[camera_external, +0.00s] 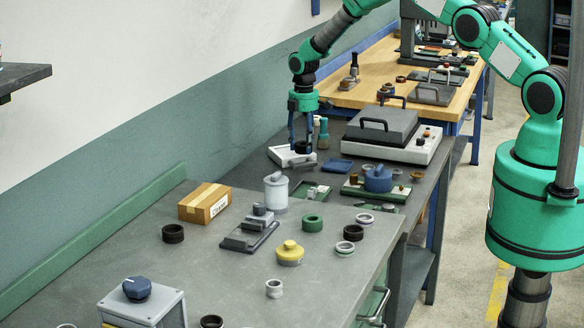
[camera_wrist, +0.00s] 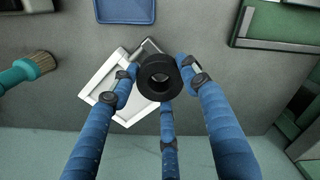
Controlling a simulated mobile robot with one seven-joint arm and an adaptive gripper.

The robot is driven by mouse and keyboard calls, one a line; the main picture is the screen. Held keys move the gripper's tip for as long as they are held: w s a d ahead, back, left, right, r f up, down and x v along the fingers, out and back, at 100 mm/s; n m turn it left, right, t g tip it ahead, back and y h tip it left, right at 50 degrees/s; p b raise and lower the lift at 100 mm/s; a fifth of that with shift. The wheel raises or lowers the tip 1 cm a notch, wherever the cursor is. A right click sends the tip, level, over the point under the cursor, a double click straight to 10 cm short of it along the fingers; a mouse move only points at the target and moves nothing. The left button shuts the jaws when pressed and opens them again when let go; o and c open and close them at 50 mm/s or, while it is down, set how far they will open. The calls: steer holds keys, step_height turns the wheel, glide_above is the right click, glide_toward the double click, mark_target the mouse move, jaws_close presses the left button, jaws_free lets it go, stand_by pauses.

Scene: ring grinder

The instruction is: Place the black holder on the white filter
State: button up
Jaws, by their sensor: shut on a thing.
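My gripper (camera_external: 303,140) has blue fingers and is at the back left of the dark grey table. It is shut on the black holder (camera_wrist: 159,76), a thick black ring with a central hole. The holder also shows between the fingertips in the external view (camera_external: 302,149). The white filter (camera_wrist: 108,88) is a flat white frame under the holder in the wrist view. It shows in the external view (camera_external: 283,158) at the foot of the gripper. The holder covers part of the filter's right side. I cannot tell whether holder and filter touch.
A grey-lidded white machine (camera_external: 395,140) stands right of the gripper. A small blue tray (camera_external: 337,166) lies just in front of it. Rings and a cardboard box (camera_external: 205,203) occupy the nearer table.

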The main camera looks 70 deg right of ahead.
mark_target(304, 153)
steer(key=shift+f, duration=1.75)
steer(key=shift+f, duration=0.15)
steer(key=o, duration=1.2)
step_height(304, 153, up, 12)
steer(key=shift+r, duration=0.15)
